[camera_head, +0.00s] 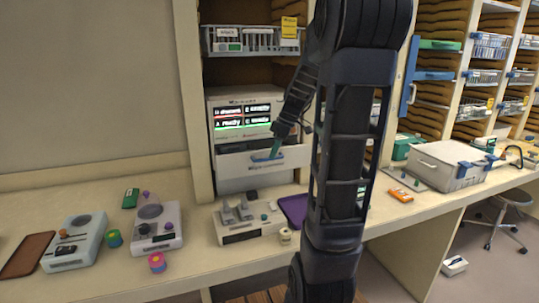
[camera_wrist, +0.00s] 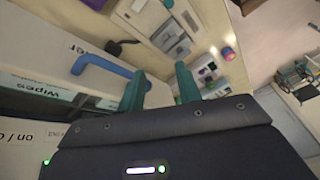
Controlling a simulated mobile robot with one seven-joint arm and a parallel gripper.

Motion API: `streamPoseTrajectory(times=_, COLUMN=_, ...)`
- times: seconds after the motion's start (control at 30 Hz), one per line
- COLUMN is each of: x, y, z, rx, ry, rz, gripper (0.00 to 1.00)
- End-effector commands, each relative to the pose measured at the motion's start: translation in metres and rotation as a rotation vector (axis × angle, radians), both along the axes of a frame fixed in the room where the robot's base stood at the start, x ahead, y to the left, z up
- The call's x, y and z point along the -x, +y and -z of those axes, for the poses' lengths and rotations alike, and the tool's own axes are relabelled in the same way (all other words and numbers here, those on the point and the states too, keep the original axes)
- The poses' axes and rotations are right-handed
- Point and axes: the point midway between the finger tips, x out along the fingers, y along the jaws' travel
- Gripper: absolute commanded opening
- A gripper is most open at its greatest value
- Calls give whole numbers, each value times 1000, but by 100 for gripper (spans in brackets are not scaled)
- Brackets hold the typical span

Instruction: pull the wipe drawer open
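The wipe drawer has a pale front (camera_head: 235,164) below the lit display of a white cabinet unit. In the wrist view a "Wipes" label (camera_wrist: 40,87) shows beside a dark strip. A blue bar handle (camera_wrist: 100,66) stands out from the pale front. My gripper (camera_wrist: 159,72) is open, its two teal fingers apart with nothing visible between them. In the head view my gripper (camera_head: 275,149) is at the drawer front and partly covers the handle. How far the drawer stands out is unclear.
The display (camera_head: 242,117) is above the drawer, and a wire basket (camera_head: 235,41) is higher up. Below, a white device (camera_head: 245,222) and a purple tray (camera_head: 294,210) stand on the counter. More devices are at left; a grey bin (camera_head: 450,165) is at right.

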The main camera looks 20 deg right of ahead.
Motion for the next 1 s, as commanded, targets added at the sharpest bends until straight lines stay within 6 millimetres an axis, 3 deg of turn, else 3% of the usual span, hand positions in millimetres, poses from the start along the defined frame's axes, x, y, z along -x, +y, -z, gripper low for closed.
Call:
streamPoseTrajectory(times=0.2, x=-25, y=3, z=-49, rx=306, ry=-179, rz=-370, gripper=34)
streamPoseTrajectory(times=0.43, x=-35, y=3, z=-68, rx=426, ry=-238, rz=-507, gripper=34)
streamPoseTrajectory(times=0.67, x=-39, y=3, z=-45, rx=427, ry=-237, rz=-509, gripper=34)
streamPoseTrajectory(times=1.0, x=-50, y=3, z=11, rx=426, ry=-236, rz=-508, gripper=34)
